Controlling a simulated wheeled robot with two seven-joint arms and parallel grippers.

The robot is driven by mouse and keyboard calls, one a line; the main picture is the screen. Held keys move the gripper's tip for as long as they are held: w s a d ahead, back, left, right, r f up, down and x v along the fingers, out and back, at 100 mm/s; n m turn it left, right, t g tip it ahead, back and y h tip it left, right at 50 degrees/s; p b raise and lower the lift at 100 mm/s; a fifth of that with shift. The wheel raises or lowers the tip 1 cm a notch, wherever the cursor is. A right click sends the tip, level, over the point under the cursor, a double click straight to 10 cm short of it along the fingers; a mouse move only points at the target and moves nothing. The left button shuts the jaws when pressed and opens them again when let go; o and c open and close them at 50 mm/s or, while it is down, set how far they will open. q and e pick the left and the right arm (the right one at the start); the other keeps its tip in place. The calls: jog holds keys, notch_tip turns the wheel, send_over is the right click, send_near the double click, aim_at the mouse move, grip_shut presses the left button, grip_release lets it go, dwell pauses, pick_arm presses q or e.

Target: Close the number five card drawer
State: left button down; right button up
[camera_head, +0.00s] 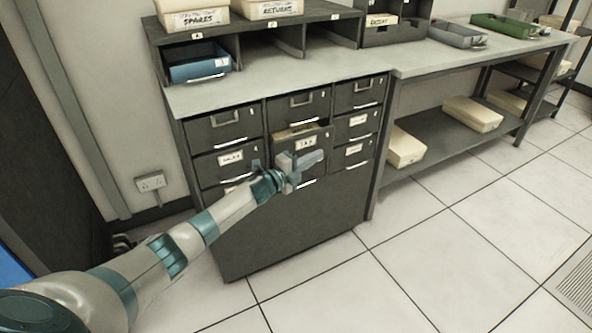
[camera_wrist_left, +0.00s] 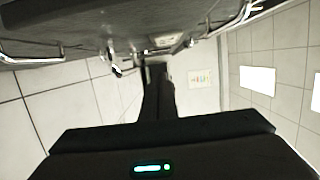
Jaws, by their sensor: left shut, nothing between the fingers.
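The dark grey cabinet (camera_head: 256,228) holds rows of card drawers, three across. The middle drawer of the second row (camera_head: 322,141), with a white label, stands slightly out; pale cards show along its top edge. I cannot read a number five on it. My left gripper (camera_head: 314,160) is shut and empty in front of this drawer, over its lower front; I cannot tell whether it touches. The gripper and wrist hide part of the drawers below. In the left wrist view, the dark gripper (camera_wrist_left: 158,92) points toward dark drawer fronts with metal handles (camera_wrist_left: 32,56).
A blue tray (camera_head: 199,68) sits in a cubby on the cabinet top, with cream boxes labelled SPARES (camera_head: 192,17) and RETURNS above. A workbench (camera_head: 460,58) with trays adjoins at right; cream boxes lie on its lower shelf. The tiled floor (camera_head: 450,240) in front is clear.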

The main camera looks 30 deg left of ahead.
pick_arm(q)
jog(key=v, duration=0.8)
jog(key=shift+s+f, duration=0.15)
jog(key=shift+s, duration=0.2)
